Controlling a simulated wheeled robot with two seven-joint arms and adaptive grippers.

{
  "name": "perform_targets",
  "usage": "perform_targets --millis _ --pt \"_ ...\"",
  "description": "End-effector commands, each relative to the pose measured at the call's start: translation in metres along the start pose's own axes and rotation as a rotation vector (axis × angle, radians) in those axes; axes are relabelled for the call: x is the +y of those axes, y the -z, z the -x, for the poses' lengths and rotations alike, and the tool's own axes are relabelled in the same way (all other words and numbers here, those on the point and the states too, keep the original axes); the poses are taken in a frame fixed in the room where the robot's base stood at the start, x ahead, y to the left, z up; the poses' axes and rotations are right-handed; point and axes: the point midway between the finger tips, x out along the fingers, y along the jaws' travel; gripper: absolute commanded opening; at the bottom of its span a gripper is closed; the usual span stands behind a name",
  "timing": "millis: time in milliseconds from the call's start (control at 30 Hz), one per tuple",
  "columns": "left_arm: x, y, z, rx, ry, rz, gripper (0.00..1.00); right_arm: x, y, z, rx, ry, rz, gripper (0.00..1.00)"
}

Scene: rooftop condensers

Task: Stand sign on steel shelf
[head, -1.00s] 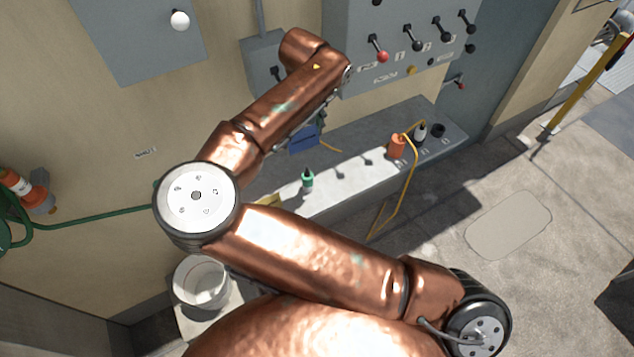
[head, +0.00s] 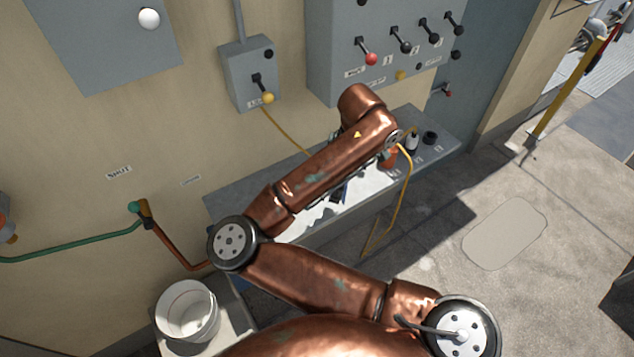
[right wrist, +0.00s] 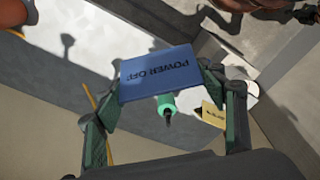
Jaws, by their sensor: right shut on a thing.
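The blue sign (right wrist: 158,75) reading "POWER OFF" shows in the right wrist view, its text upside down. My right gripper (right wrist: 165,95) is shut on it, with a finger at each side end. The steel shelf (head: 232,203) is the long grey ledge along the wall in the head view. My right arm crosses in front of it and hides the sign and most of the gripper there. In the wrist view the sign is over the shelf; whether it touches cannot be told. My left gripper is not in view.
A green-capped bottle (right wrist: 167,103) and a yellow tag (right wrist: 212,115) lie beyond the sign. An orange item (head: 390,160), a white bottle (head: 412,141) and a black item (head: 430,138) stand at the shelf's right end. A white bucket (head: 187,310) stands at lower left.

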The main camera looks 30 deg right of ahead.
Motion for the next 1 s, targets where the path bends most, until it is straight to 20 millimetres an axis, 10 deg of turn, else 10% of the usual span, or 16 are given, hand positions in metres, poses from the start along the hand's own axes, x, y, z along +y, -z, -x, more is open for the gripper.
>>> perform_targets --millis 633,1000 --pt "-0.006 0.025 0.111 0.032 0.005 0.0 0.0 0.039 0.005 -0.017 -0.001 0.01 -0.001 0.44" --pt "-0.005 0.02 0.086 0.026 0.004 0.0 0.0 0.11 0.014 -0.082 -0.002 0.007 -0.002 0.44"
